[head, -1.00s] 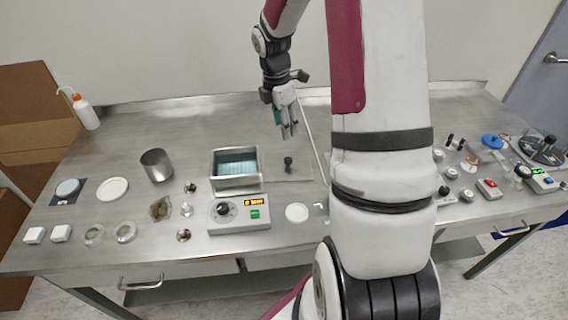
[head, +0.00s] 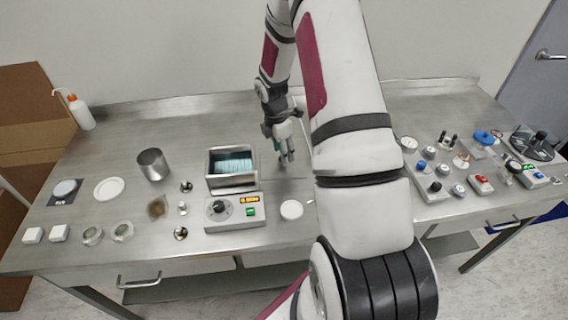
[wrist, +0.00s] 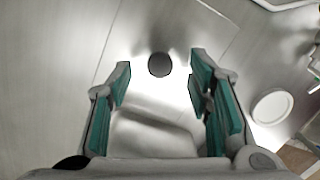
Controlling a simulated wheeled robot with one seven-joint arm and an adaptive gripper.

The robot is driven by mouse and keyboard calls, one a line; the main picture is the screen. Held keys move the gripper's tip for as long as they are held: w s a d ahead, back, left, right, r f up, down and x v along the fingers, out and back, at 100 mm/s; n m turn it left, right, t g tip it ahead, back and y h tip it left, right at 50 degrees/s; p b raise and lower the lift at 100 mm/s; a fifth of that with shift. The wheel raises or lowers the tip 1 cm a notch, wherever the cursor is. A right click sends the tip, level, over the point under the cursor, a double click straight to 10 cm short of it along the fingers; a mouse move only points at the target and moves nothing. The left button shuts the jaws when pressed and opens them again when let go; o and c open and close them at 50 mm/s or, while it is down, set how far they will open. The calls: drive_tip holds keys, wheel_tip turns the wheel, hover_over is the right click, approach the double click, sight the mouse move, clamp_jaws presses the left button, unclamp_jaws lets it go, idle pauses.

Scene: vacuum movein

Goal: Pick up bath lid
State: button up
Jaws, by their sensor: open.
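The bath lid (wrist: 178,28) is a flat metal plate with a round dark knob (wrist: 160,65), lying on the table just right of the open bath. In the wrist view the knob sits between and a little beyond my gripper's (wrist: 161,72) teal-padded fingertips, with gaps on both sides. In the head view my gripper (head: 286,157) points down over the lid and hides the knob. The gripper is open and empty. The water bath (head: 233,183) is a metal box with teal water inside, left of the gripper.
A control box (head: 235,222) with a dial and lit display stands in front of the bath. A white disc (head: 291,209) lies right of it. A metal beaker (head: 153,165) stands left of the bath. Several small instruments crowd the table's right side.

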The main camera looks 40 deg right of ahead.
drive_tip(key=shift+d+f, duration=0.1)
drive_tip(key=shift+f, duration=0.8)
clamp_jaws()
drive_tip(key=shift+r, duration=0.1)
